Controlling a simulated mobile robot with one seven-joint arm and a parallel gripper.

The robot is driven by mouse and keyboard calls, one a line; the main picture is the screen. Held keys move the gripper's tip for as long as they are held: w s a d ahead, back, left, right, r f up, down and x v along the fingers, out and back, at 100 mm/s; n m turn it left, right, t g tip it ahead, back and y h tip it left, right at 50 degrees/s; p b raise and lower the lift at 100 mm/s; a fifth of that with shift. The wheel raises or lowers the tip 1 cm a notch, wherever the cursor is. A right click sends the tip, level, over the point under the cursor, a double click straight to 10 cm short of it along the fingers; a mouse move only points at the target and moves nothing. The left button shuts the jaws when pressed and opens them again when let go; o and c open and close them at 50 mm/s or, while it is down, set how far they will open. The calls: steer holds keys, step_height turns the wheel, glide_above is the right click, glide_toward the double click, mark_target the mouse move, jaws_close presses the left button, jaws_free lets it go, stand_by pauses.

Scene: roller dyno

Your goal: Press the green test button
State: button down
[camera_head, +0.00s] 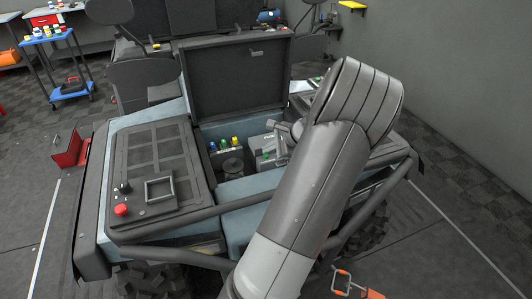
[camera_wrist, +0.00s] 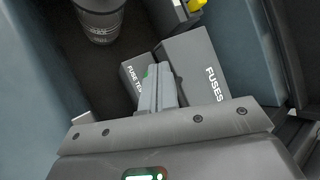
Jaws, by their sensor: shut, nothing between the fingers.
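The green test button (camera_wrist: 146,74) shows as a small green spot on a grey box marked "FUSE TE…" (camera_wrist: 131,77) in the wrist view, partly hidden by my fingers. In the head view the grey box (camera_head: 259,147) sits in the open bay, with a green spot on its face. My gripper (camera_wrist: 158,72) is shut and empty. Its fingertips are right beside the green button in the picture; I cannot tell whether they touch it. In the head view my gripper (camera_head: 272,127) is over the box, and my arm hides part of the bay's right side.
A grey box marked "FUSES" (camera_wrist: 203,72) stands right of the tester. A dark round canister (camera_wrist: 100,20) is at upper left. The raised lid (camera_head: 238,78) is behind, and a red knob (camera_head: 121,209) is on the left panel.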

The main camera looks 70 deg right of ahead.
steer(key=shift+a+f, duration=0.25)
steer(key=shift+f, duration=0.6)
stand_by(0.8)
steer(key=shift+d+r, duration=0.3)
steer(key=shift+r, duration=0.4)
steer(key=shift+s+r, duration=0.1)
steer(key=shift+r, duration=0.1)
steer(key=shift+d+r, duration=0.1)
steer(key=shift+r, duration=2.4)
